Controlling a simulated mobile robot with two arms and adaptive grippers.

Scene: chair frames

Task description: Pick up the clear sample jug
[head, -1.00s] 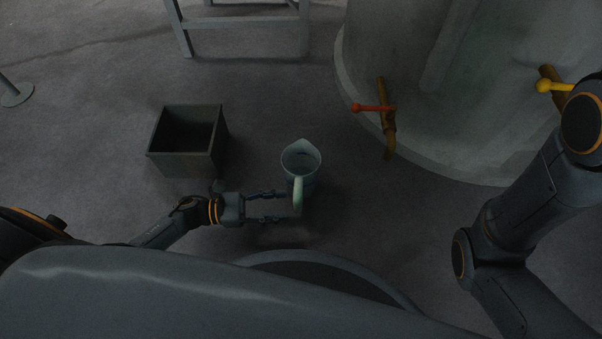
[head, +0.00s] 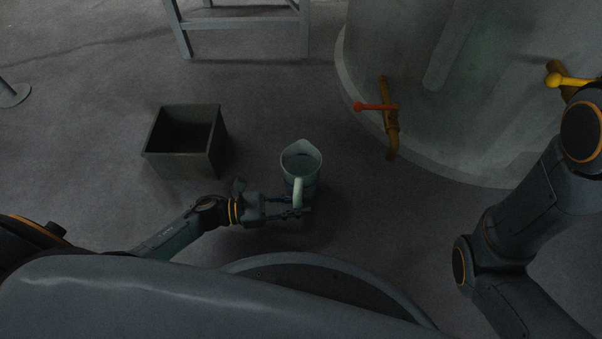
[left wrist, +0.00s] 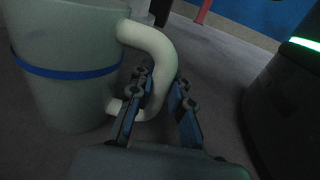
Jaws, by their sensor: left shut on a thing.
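The clear sample jug (head: 301,162) stands upright in the middle of the head view, its handle (head: 298,192) facing me. In the left wrist view the jug (left wrist: 70,95) fills the left side, with a blue band around it and a pale curved handle (left wrist: 160,60). My left gripper (head: 296,207) is at the handle, and in the left wrist view its fingers (left wrist: 160,105) lie on both sides of the handle, shut on it. I cannot tell whether the jug's base touches the floor. My right arm shows at the right of the head view, but its gripper is outside the picture.
An open dark box (head: 186,142) stands left of the jug. A large round tank (head: 440,110) stands at the right, with a red-handled tap (head: 388,118) and a yellow-handled tap (head: 566,82). A metal frame (head: 244,24) is at the back.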

